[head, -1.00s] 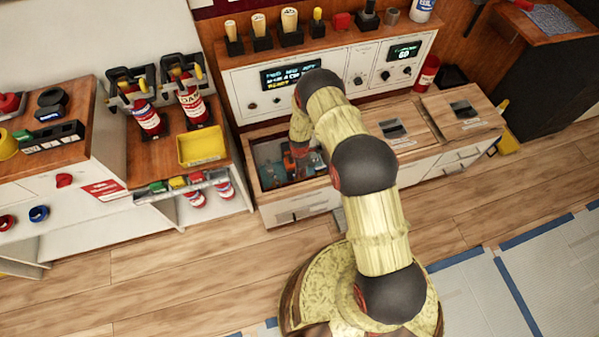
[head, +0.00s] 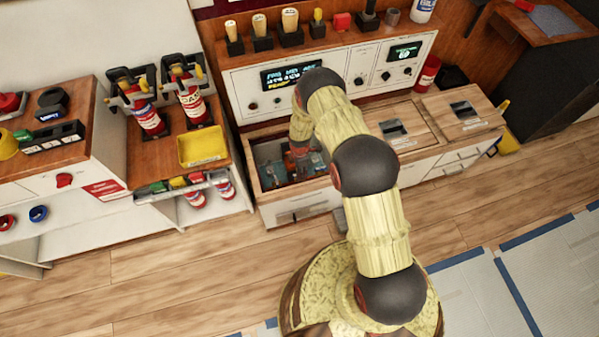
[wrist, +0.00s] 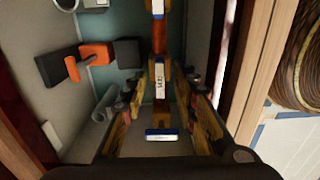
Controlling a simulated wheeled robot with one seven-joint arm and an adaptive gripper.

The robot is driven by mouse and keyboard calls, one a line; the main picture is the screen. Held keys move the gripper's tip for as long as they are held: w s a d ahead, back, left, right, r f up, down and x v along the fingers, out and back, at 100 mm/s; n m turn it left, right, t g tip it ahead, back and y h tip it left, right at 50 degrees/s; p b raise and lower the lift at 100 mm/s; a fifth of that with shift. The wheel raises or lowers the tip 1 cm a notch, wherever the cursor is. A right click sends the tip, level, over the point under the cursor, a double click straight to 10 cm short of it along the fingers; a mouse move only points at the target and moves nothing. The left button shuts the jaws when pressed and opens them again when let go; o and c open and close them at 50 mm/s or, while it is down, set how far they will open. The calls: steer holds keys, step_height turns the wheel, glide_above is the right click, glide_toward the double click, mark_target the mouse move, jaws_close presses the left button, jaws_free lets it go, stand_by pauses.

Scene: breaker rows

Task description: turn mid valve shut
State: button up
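In the wrist view a dark red vertical pipe carries several fittings with white and blue tags. The mid valve appears to be the fitting with the white tag (wrist: 160,82) at the middle of the pipe; its lettering is too small to read surely. My gripper (wrist: 170,82) points down into the open bay, with one yellow finger on each side of this fitting. The fingers stand apart, and I cannot tell whether they touch it.
An orange handle (wrist: 93,54) and black blocks sit on the bay's left side. The bay's wooden wall (wrist: 258,75) is close on the right. A control panel (head: 335,80) stands behind the bay. A yellow tray (head: 203,146) and red bottles are to the left.

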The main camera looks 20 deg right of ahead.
step_height(320, 180, up, 11)
steer(key=shift+r, duration=0.2)
stand_by(0.6)
